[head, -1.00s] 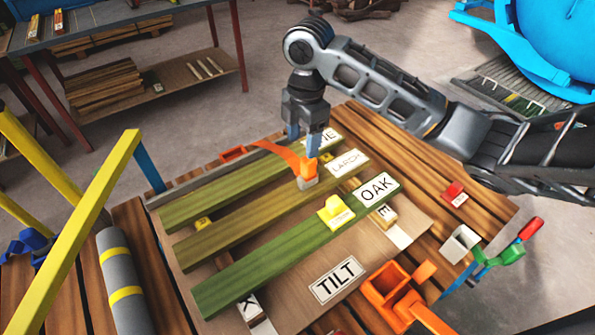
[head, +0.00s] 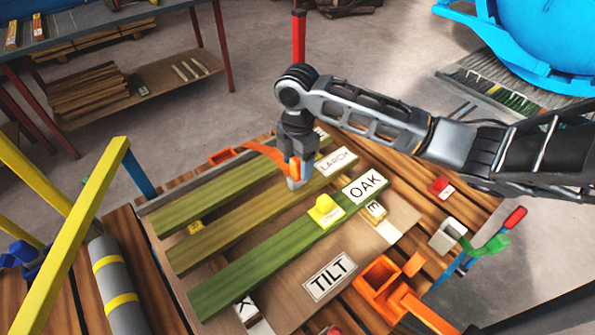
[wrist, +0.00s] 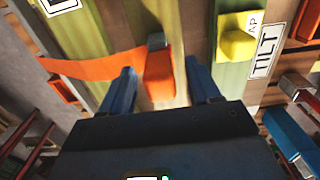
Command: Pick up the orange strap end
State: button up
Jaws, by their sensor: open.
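The orange strap (head: 262,150) runs from the back edge of the work table across the green boards. Its thick orange end (wrist: 159,75) has a small grey tip and lies between my gripper's blue fingers in the wrist view, with gaps visible on both sides. My gripper (head: 298,169) is open and low over the strap end, near the LARCH board (head: 230,220). In the head view the fingers partly hide the strap end, so contact cannot be told there.
The OAK board (head: 265,256) carries a yellow block (head: 325,211) in front of my gripper. A TILT label (head: 330,276) and an orange bracket (head: 382,283) lie nearer. A yellow bar (head: 75,230) rises at the left.

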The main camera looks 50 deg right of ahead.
jog(key=shift+c, duration=0.4)
jog(key=c, duration=1)
jog(key=shift+r, duration=0.1)
jog(key=shift+c, duration=0.2)
